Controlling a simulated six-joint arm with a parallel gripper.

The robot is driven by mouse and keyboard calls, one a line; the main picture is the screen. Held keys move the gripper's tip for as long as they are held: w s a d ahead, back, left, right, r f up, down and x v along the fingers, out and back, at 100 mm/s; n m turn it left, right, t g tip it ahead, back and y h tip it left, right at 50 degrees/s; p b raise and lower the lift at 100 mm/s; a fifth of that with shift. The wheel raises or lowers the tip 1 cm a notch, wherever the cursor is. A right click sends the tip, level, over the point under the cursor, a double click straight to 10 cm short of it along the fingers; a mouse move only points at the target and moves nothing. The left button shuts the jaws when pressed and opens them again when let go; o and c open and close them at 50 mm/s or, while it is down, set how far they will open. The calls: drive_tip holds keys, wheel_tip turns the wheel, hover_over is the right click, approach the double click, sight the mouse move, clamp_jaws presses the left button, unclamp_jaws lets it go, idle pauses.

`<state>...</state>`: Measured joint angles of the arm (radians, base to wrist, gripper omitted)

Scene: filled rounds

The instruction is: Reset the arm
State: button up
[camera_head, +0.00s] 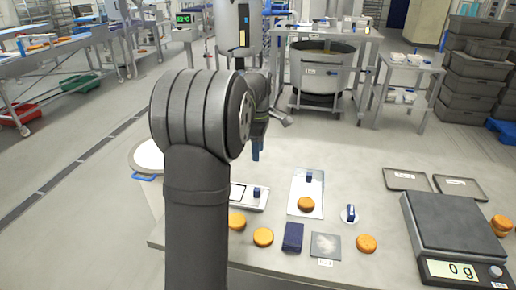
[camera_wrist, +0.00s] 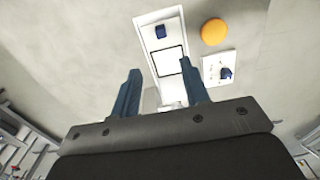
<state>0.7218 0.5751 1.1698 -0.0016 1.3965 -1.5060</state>
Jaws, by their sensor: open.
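My gripper (camera_wrist: 161,85) shows in the wrist view with its two blue fingers spread apart and nothing between them. In the head view my gripper (camera_head: 256,150) hangs above the table, its fingers pointing down, partly hidden behind my own arm. A white tray with a dark frame outline (camera_head: 262,207) lies below it, with a small dark blue block (camera_head: 257,191) on it. The wrist view shows a similar pale tray (camera_wrist: 147,32) and a blue block (camera_wrist: 160,32) beyond the fingers. Whether these are the same ones I cannot tell.
A scale (camera_head: 445,225) reading 0 g and two dark trays (camera_head: 407,180) are at the right. Space above the table looks free.

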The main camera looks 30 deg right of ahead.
sight(257, 189)
drive_tip(key=shift+f, duration=0.1)
wheel_tip(257, 189, down, 17)
drive_tip(key=shift+f, duration=0.2)
drive_tip(key=shift+w+a, duration=0.15)
drive_tip(key=shift+w, duration=0.05)
idle(0.5)
drive_tip(key=shift+r, duration=0.1)
